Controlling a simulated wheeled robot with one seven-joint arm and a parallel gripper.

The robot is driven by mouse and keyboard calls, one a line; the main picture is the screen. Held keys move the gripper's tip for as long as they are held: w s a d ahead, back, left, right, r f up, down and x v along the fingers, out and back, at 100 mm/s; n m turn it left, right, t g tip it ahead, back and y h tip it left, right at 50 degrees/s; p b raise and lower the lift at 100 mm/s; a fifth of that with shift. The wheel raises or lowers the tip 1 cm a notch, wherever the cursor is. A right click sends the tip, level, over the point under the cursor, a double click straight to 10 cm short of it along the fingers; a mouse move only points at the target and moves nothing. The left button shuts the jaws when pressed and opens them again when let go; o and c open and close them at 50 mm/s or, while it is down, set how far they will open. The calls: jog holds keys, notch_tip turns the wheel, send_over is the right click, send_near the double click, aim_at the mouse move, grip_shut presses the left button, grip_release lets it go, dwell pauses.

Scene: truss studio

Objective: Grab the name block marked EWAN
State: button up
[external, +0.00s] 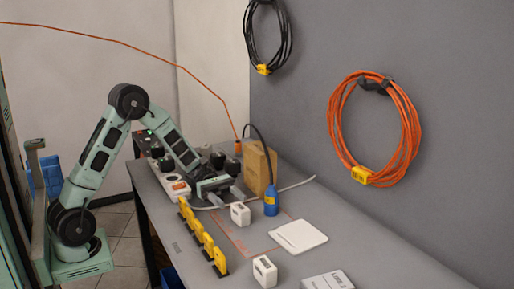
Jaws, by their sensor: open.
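Two small white blocks with dark markings stand on the grey table: one block (240,213) near the middle, just in front of my gripper, and another block (265,271) nearer the camera. A row of yellow pieces (203,238) stands along the table's left edge. The lettering on all of these is too small to read, so I cannot tell which is marked EWAN. My gripper (232,194) is low over the table, open, its fingers close behind the middle white block. I cannot tell whether they touch it.
A wooden block (259,168) and a blue bottle-like item (271,201) stand right of my gripper. A white power strip (174,184) lies to its left, and a pale cable (296,188) runs behind. A white flat square (298,237) lies right of centre. The right rear table is clear.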

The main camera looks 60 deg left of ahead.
aim_at(246, 212)
jog(key=d, duration=0.7)
jog(key=shift+w+d+r+b, duration=0.15)
jog(key=shift+w+d+b, duration=0.1)
jog(key=shift+w+b, duration=0.1)
jog(key=c, duration=1.1)
